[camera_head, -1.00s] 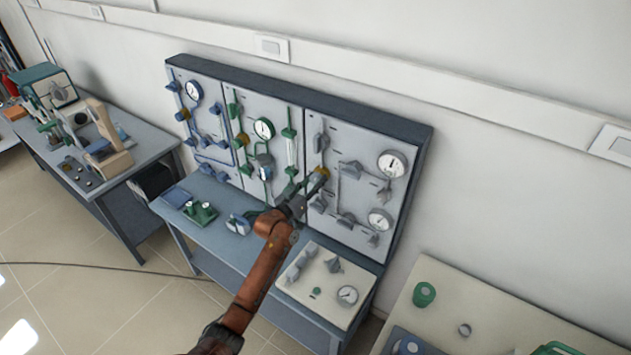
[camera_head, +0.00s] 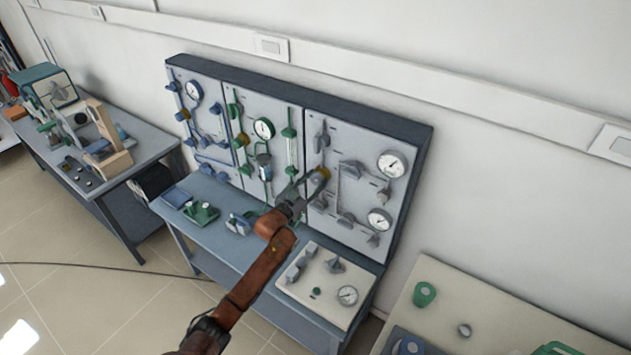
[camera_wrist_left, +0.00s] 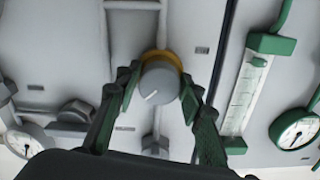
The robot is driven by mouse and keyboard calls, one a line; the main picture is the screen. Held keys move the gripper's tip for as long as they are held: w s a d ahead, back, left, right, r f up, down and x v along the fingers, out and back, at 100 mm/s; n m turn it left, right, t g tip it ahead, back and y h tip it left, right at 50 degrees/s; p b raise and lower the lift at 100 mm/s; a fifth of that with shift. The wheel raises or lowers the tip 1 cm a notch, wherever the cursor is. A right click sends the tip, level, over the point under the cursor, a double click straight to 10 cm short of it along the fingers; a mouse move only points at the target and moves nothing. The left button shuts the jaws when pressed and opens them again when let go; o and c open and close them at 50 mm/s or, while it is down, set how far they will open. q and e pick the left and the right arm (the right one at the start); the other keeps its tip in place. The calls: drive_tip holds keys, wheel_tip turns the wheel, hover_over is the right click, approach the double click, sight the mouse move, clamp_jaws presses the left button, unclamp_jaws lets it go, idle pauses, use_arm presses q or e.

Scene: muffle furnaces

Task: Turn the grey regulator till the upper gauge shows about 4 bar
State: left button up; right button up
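The grey regulator (camera_wrist_left: 158,84) is a round knob with a white mark and a yellow collar on the right-hand panel. In the head view its yellow collar (camera_head: 324,172) shows just beyond my fingers. My left gripper (camera_head: 317,179) is at the regulator. In the left wrist view its fingers (camera_wrist_left: 160,88) lie on both sides of the knob and look shut on it. The upper gauge (camera_head: 391,164) is white and round, at the panel's upper right, its needle leaning up and right; its numbers are too small to read. My right gripper is out of view.
A lower gauge (camera_head: 379,220) and several grey valves share the panel. A green-piped panel (camera_head: 248,150) is to the left. A white plate with a gauge (camera_head: 347,295) lies on the bench below. Bare wall is to the right.

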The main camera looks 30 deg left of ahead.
use_arm(q)
drive_tip(key=o, duration=0.3)
drive_tip(key=shift+s, duration=0.15)
drive_tip(key=s+a, duration=0.1)
drive_tip(key=s, duration=1)
drive_tip(key=shift+s+a, duration=0.35)
idle(1.7)
